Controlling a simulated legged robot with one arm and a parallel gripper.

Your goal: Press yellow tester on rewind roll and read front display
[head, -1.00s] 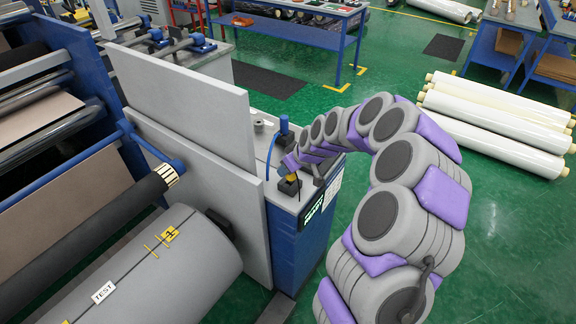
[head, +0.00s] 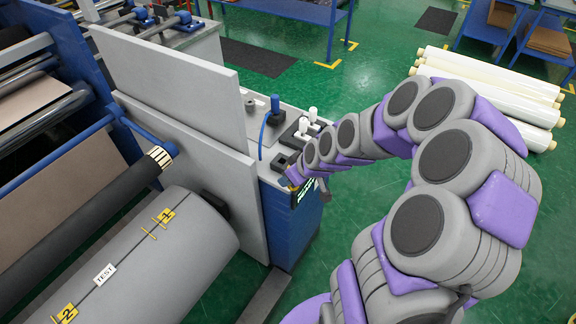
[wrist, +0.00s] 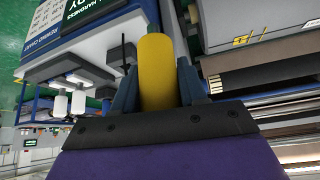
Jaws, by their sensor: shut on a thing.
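My gripper (wrist: 155,90) is shut on the yellow tester (wrist: 157,70), a rounded cylinder between its blue-grey fingers in the wrist view. In the head view my gripper (head: 297,186) is small and partly hidden by my arm, at the front edge of the blue cabinet. The rewind roll (head: 185,245) is the large grey roll at lower left, with a TEST label and yellow numbered marks. My gripper is apart from it, to its right. The dark display (head: 305,190) with green text is on the cabinet front, partly covered; its reading is not legible.
A grey upright panel (head: 185,100) stands between the roll and the cabinet (head: 292,232). White rolls (head: 490,95) lie on the floor at right.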

